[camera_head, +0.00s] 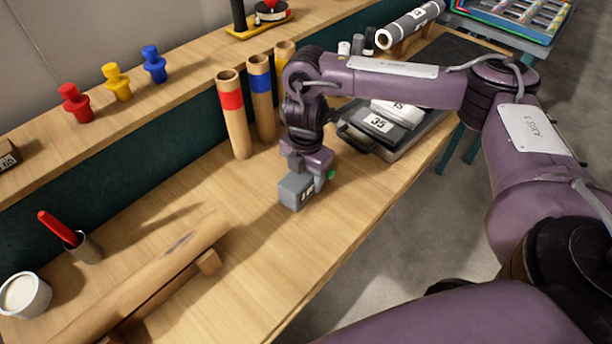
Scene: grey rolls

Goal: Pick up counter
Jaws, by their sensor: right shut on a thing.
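I cannot tell whether the block's underside touches the bench. A small green part shows beside the gripper. My left gripper is not in view.
Upright tubes with red (232,105), blue (260,92) and yellow bands stand behind the gripper. A grey tray (357,143) with numbered cards lies to the right. A wooden roll (150,280) on a stand, a red pen (57,228) in a cup and a white pot (24,295) are at left.

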